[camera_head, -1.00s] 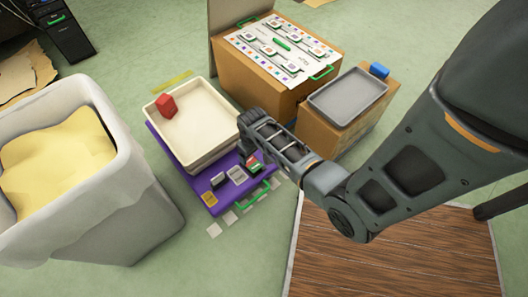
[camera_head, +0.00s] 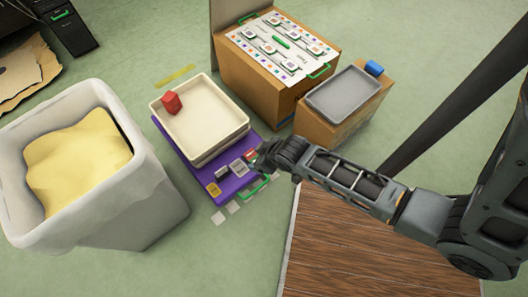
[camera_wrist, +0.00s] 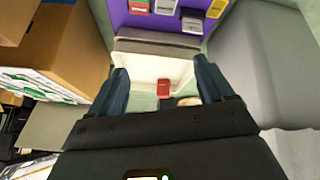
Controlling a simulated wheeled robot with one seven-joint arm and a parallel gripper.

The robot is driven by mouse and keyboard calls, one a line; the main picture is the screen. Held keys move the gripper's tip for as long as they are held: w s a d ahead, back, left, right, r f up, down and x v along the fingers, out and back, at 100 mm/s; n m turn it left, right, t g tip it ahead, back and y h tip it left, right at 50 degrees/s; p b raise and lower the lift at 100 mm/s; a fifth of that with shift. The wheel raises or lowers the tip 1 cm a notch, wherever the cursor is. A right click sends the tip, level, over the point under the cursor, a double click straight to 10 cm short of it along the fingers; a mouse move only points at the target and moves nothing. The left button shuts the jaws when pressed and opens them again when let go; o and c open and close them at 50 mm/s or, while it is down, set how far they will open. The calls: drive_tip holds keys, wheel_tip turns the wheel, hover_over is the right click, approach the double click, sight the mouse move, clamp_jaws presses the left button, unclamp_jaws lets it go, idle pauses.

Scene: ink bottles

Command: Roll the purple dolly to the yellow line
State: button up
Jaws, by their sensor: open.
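The purple dolly (camera_head: 237,190) stands on the green floor, with a cream tray (camera_head: 240,124) on its far part. A green handle (camera_head: 255,189) is at its near edge. The yellow line (camera_head: 175,76) is a short strip on the floor beyond the tray. My gripper (camera_head: 259,160) is over the dolly's near right side, close to the handle, and holds nothing. In the wrist view my gripper (camera_wrist: 160,68) has its fingers spread, with the dolly (camera_wrist: 126,18) at the top. The handle is not visible there.
A red block (camera_head: 172,102) is in the tray. A bin (camera_head: 110,217) with yellow contents stands left of the dolly. Cardboard boxes (camera_head: 318,125) stand to the right. A wooden platform (camera_head: 345,245) is in front. Bare floor lies between dolly and line.

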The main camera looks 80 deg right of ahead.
drive_tip(key=s+a+r+t+p, duration=0.1)
drive_tip(key=a+r, duration=0.2)
drive_tip(key=r, duration=0.2)
drive_tip(key=shift+s+r+n+p, duration=0.25)
drive_tip(key=shift+r+n+p, duration=0.1)
drive_tip(key=shift+n, duration=0.05)
